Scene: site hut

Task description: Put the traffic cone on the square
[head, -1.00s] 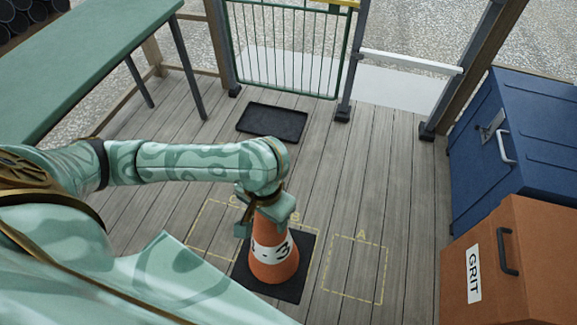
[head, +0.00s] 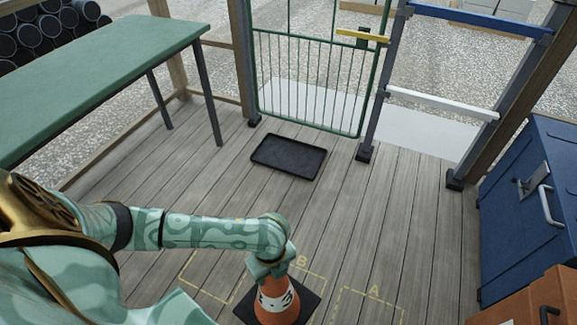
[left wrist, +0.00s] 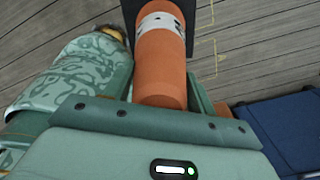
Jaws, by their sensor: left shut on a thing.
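An orange traffic cone (head: 275,304) with a white band and black square base stands upright at the bottom of the head view. My left gripper (head: 271,266) is shut on its top; the left wrist view shows the cone (left wrist: 158,65) between the fingers. Dashed yellow squares are marked on the floor: square A (head: 370,306) is bare, right of the cone. Square B (head: 313,272) is partly hidden behind the cone and its base. Another outline (head: 205,290) lies to the left. I cannot tell whether the base touches the floor. My right gripper is not in view.
A black tray-like mat (head: 288,157) lies on the planks before the green gate (head: 305,85). A green table (head: 90,75) stands at left. A blue box (head: 530,210) and an orange box (head: 530,300) stand at right. The middle floor is clear.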

